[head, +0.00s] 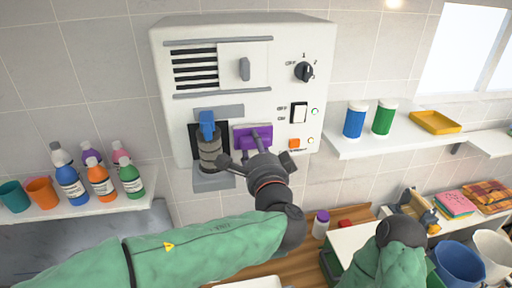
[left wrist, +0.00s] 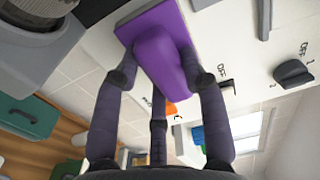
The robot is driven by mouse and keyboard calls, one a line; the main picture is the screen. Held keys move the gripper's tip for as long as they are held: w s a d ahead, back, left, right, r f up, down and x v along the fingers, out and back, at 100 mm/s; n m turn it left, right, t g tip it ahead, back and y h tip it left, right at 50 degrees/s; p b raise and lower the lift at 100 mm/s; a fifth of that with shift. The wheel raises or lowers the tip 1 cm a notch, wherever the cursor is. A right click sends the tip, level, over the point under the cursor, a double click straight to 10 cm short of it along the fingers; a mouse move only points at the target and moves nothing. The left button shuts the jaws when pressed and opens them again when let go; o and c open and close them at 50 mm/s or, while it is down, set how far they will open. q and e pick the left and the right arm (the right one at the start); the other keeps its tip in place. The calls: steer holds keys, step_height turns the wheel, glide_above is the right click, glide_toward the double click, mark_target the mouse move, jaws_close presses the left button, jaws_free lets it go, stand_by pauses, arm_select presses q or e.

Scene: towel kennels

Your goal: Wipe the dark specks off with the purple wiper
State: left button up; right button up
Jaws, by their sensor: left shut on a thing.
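The purple wiper (head: 254,138) is at the front of the white wall-mounted machine (head: 225,98), right of a grey cylinder with a blue top. My left gripper (head: 250,150) is shut on its handle. In the left wrist view, the fingers (left wrist: 163,85) close around the rounded handle of the wiper (left wrist: 160,55). Its flat plate lies close along the white panel; I cannot tell whether it touches. I make out no dark specks; any under the wiper are hidden. My right arm shows at the lower right, but I cannot make out its gripper.
The blue-topped grey cylinder (head: 209,150) stands close left of the wiper. A black knob (head: 304,71) and switch (head: 299,112) stick out at right. Several bottles (head: 100,180) fill the left shelf; two canisters (head: 355,120) and a yellow tray (head: 435,122) stand on the right shelf.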

arm_select(q)
steer(key=shift+w+a+b, duration=0.15)
steer(key=shift+w+b, duration=0.3)
steer(key=shift+w, duration=0.45)
stand_by(0.4)
